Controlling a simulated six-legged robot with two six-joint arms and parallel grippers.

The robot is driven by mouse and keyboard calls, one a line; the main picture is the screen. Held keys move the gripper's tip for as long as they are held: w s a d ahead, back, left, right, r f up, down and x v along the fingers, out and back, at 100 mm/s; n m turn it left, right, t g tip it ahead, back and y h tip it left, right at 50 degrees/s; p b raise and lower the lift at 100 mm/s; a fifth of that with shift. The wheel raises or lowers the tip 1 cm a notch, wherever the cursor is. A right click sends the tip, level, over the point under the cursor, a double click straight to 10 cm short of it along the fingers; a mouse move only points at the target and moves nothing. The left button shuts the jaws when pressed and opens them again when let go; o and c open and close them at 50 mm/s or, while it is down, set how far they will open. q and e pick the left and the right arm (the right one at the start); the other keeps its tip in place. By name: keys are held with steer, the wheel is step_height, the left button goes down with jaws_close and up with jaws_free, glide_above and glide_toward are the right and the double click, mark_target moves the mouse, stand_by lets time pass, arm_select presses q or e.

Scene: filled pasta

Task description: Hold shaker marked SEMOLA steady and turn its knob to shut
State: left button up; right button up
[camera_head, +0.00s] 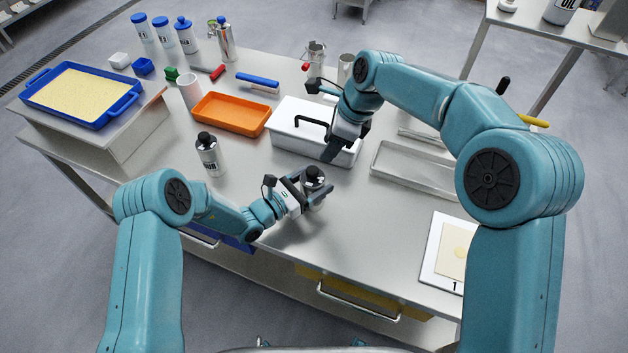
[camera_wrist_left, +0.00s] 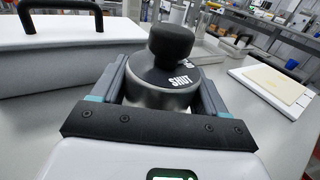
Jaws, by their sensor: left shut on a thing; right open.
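A steel shaker (camera_head: 316,182) with a black knob stands at the front middle of the table. My left gripper (camera_head: 307,187) is shut around its body from the left. In the left wrist view the shaker's lid (camera_wrist_left: 160,90) carries the word SHUT on the near side, part of another word at the right, and a black knob (camera_wrist_left: 171,42) on top. The name on its body is hidden. My right gripper (camera_head: 335,148) is open and empty, pointing down in front of the white box, apart from the knob.
A white box (camera_head: 290,142) with a black handle stands just behind the shaker. Another black-capped shaker (camera_head: 209,160) stands to its left. A steel tray (camera_head: 400,176) and a white board (camera_head: 438,275) lie to the right. An orange tray (camera_head: 222,120) is farther back.

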steer(key=o, duration=0.3)
steer(key=s+a+n+g+y, duration=0.3)
steer(key=s+a+n, duration=0.3)
steer(key=n, duration=0.1)
steer(key=m+t+y, duration=0.8)
steer(key=m+t, duration=0.4)
glide_toward(318, 174)
steer(key=x, duration=1.1)
steer(key=shift+w+a, duration=0.2)
steer(key=shift+a, duration=0.05)
